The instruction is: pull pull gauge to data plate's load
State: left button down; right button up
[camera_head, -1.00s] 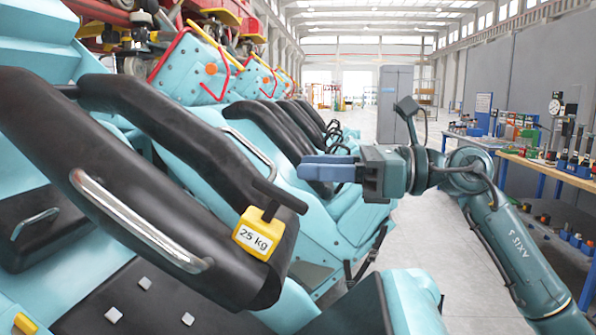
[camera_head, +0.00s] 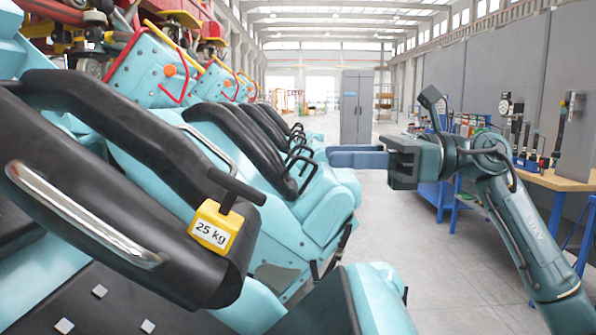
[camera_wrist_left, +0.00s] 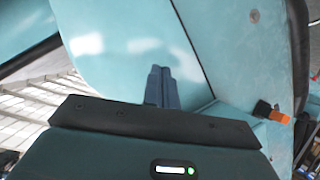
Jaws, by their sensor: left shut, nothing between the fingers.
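A yellow block (camera_head: 214,228) with a black T-handle (camera_head: 236,188), which looks like the pull gauge, sits on the end of a black padded lap bar (camera_head: 130,190). Its white label reads "25 kg". I cannot make out a separate data plate. My right gripper (camera_head: 330,155) is right of the gauge and apart from it, its blue fingers together and empty. My left gripper (camera_wrist_left: 162,70) shows only in the left wrist view, fingers shut and empty, in front of a light-blue panel (camera_wrist_left: 130,40).
Light-blue coaster seats (camera_head: 300,215) with black restraints fill the left and middle. A workbench (camera_head: 550,180) with tools stands at the right, a grey cabinet (camera_head: 357,105) behind. Clear floor (camera_head: 400,220) lies between. An orange piece (camera_wrist_left: 272,112) shows in the left wrist view.

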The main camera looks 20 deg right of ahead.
aim_at(214, 225)
jog(key=k+j, duration=0.7)
jog(key=k, duration=0.15)
